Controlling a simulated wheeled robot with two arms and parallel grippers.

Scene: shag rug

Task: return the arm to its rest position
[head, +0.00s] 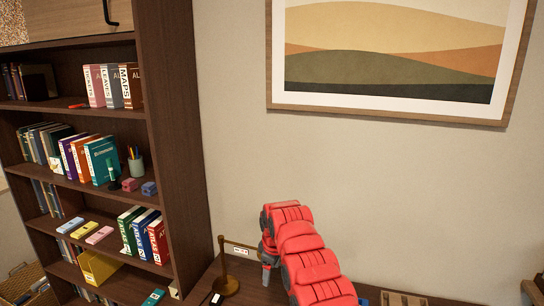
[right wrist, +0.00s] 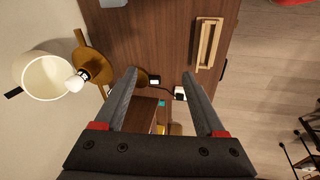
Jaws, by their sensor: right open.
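My right arm (head: 300,255), with red covers, rises from the bottom of the head view in front of the bare wall. Its far end is beside a small brown stand. The fingers of that gripper are not clear in the head view. In the right wrist view my right gripper (right wrist: 160,78) has its two dark fingers spread wide apart, with nothing between them. A brown wooden surface shows beyond the fingers. My left arm and gripper are not in view.
A dark bookshelf (head: 172,140) stands on the left. A framed picture (head: 395,112) hangs on the wall. The wrist view shows a lamp with a white shade (right wrist: 40,72), a wooden tray (right wrist: 207,43) on the brown tabletop (right wrist: 150,40), and open floor (right wrist: 270,60) to the right.

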